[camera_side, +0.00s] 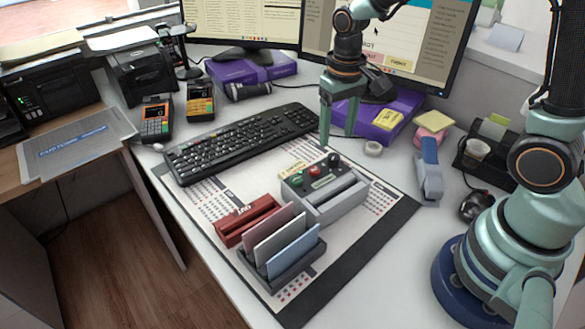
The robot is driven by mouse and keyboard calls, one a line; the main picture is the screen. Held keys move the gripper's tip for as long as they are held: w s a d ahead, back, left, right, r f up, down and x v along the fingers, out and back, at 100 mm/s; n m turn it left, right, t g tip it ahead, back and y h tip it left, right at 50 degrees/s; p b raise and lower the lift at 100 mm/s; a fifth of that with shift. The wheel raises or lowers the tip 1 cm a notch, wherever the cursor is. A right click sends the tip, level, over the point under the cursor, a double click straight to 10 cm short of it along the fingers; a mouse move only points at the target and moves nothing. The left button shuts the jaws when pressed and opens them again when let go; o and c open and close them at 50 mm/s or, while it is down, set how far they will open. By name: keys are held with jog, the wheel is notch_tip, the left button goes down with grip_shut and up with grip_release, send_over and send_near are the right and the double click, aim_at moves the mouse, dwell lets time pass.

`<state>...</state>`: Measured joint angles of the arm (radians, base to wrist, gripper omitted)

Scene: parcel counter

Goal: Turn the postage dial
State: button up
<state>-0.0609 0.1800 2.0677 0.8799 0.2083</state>
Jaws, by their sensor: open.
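A grey box (333,204) with a dark top panel stands on the desk mat. The panel bears a green button, a red button and a dark round knob (333,159) at its far right end, which looks like the postage dial. Its pointer direction is too small to tell. My gripper (337,144) hangs with its fingers pointing down, open and empty. In the picture its fingertips are just above and beside the knob. I cannot tell how far apart in depth they are.
A black keyboard (240,142) lies behind the box. A red tray (247,220) and a dark rack (290,264) with upright envelopes stand in front. A stapler (428,175) and mouse (475,206) lie at right. The mat (385,228) is bare right of the box.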

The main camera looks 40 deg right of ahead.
aim_at(337, 157)
notch_tip(337, 157, up, 6)
jog(key=shift+s+r, duration=0.1)
jog(key=shift+r, duration=0.1)
dwell(0.3)
jog(key=s+d+r+n+t, duration=0.1)
jog(key=s+d+r+t, duration=0.1)
jog(key=s+r+t, duration=0.3)
jog(key=s, duration=0.2)
jog(key=shift+s+r+n, duration=0.3)
jog(key=shift+r, duration=0.1)
